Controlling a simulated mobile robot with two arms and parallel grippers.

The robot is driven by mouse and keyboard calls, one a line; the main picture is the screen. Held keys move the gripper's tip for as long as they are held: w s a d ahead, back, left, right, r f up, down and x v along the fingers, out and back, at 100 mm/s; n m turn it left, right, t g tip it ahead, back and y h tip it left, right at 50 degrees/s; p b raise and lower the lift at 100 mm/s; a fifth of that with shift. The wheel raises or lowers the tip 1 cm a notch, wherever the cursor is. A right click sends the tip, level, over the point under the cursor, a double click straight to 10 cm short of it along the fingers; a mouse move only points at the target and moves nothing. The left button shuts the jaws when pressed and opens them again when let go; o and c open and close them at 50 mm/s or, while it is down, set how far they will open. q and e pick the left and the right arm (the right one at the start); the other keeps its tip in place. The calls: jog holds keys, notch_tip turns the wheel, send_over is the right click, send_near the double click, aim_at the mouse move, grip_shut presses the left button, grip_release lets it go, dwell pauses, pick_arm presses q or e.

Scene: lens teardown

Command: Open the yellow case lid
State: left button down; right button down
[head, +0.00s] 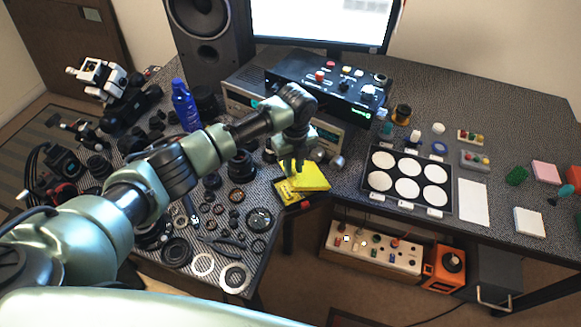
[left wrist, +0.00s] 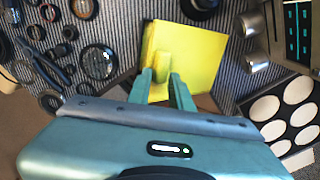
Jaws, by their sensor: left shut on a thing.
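The yellow case (head: 314,177) lies at the front edge of the desk. Its bright yellow lid (left wrist: 190,48) fills the top middle of the left wrist view. In the head view a darker yellow part with dark markings (head: 287,193) shows at the front left of the lid, and the lid looks tilted over it. My left gripper (head: 298,166) comes down from above onto the case. In the left wrist view its two green fingers (left wrist: 161,80) are shut on the lid near its front edge. How far the lid is raised is hard to tell. My right gripper is not in view.
Lens rings and barrels (head: 237,196) crowd the desk left of the case. A black instrument box (head: 330,82) stands behind it. A black tray with white discs (head: 407,181) is to the right. The desk edge drops off just in front.

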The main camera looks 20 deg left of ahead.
pick_arm(q)
jog(key=shift+w+d, duration=0.15)
jog(key=shift+d, duration=0.55)
jog(key=c, duration=1.4)
grip_release()
jog(key=shift+w+d+f, duration=0.1)
jog(key=shift+f, duration=0.05)
jog(key=shift+o, duration=0.2)
jog(key=shift+w+d+f, duration=0.2)
jog(key=shift+w, duration=0.15)
jog(key=shift+s+a+r, duration=0.1)
jog(key=shift+s+r, duration=0.05)
jog(key=shift+s, duration=0.05)
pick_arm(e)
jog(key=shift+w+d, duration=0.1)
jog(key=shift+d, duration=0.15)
pick_arm(q)
jog(key=shift+a, duration=0.1)
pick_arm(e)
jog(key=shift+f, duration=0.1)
